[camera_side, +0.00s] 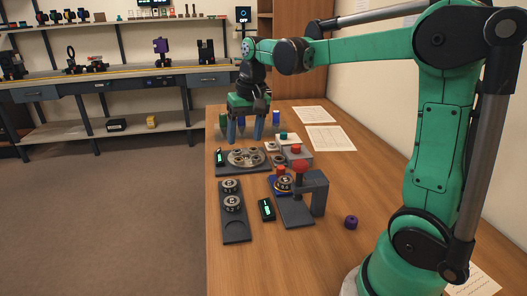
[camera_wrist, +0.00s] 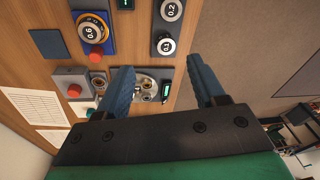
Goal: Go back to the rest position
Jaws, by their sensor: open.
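My gripper (camera_side: 245,138) hangs over the far part of the wooden table with its two blue fingers pointing down. It is open, with nothing between the fingers; the wrist view also shows them spread apart (camera_wrist: 158,72). In the side view the fingertips appear just behind a grey plate with several round parts (camera_side: 243,168). In the wrist view that plate (camera_wrist: 150,76) shows between the fingers. Whether the fingertips clear the parts below by much is hard to tell.
A dark tray (camera_side: 237,230) holds two lens discs; its nearest recess is empty. A press with a red knob (camera_side: 300,166) stands right of it. A small green display (camera_side: 267,209) and a purple knob (camera_side: 351,222) lie nearby. Papers (camera_side: 331,138) lie at right.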

